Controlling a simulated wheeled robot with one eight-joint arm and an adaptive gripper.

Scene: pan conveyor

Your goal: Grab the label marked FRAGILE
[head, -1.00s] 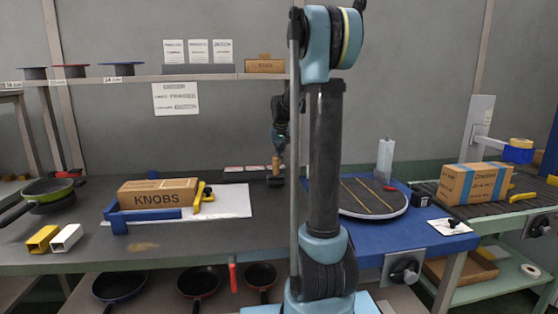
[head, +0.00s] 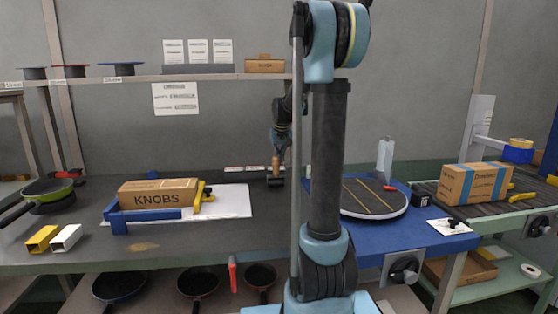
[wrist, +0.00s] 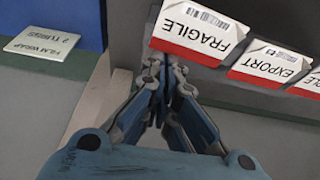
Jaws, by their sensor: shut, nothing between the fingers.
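The FRAGILE label (wrist: 200,32) is a white card with a red lower band, seen upside down in the wrist view. It stands on a dark strip, just beyond and to the right of my fingertips. My gripper (wrist: 160,72) is shut and empty, its tips close to the label's left end; I cannot tell whether they touch it. In the head view my gripper (head: 279,140) is small, at the back of the bench beside a row of small labels (head: 250,168) too small to read.
An EXPORT label (wrist: 271,64) stands right beside FRAGILE, and another is cut off at the edge. A wooden-handled tool (head: 276,166) stands by my gripper. The KNOBS box (head: 158,193) is front left.

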